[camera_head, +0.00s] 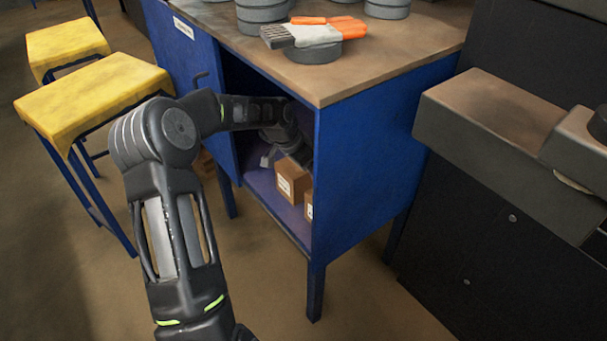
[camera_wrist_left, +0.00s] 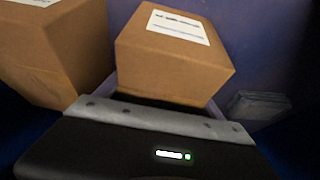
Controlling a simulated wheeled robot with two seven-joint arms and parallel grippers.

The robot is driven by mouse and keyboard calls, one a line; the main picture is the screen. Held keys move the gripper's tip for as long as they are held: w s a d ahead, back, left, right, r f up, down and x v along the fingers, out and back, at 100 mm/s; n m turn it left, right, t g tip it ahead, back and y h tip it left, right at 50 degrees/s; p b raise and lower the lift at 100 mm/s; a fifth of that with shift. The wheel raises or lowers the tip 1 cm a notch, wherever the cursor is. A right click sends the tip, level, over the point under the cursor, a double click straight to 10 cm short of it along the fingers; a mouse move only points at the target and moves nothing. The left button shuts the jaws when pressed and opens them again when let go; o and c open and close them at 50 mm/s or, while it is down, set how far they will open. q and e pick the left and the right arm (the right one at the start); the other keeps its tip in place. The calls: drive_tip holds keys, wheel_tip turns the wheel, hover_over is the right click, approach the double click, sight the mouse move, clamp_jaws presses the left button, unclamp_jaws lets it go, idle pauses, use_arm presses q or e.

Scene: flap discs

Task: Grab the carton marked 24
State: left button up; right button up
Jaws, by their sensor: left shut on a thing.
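My left gripper (camera_head: 272,156) is inside the blue cabinet, partly hidden by my own arm. In the left wrist view a brown carton (camera_wrist_left: 172,66) with a white label sits right at the grey finger edge, and the gripper is shut on it. The fingers' contact with it is mostly hidden. A second brown carton (camera_wrist_left: 45,50) stands to its left. In the head view a labelled carton (camera_head: 292,181) shows on the shelf beside the gripper, with another carton (camera_head: 309,205) partly behind the cabinet's edge. The label numbers are too small or blurred to read. My right gripper is not in view.
The blue cabinet (camera_head: 370,150) has its door open at the left, and its side wall and top close in around my arm. Grey discs (camera_head: 262,12) and a glove (camera_head: 310,34) lie on top. Yellow stools (camera_head: 95,95) stand at left. A dark machine (camera_head: 480,230) is at right.

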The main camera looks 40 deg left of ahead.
use_arm(q)
drive_tip(key=c, duration=0.9)
drive_tip(key=shift+w+r, duration=0.1)
drive_tip(key=shift+c, duration=0.4)
drive_tip(key=shift+r, duration=0.1)
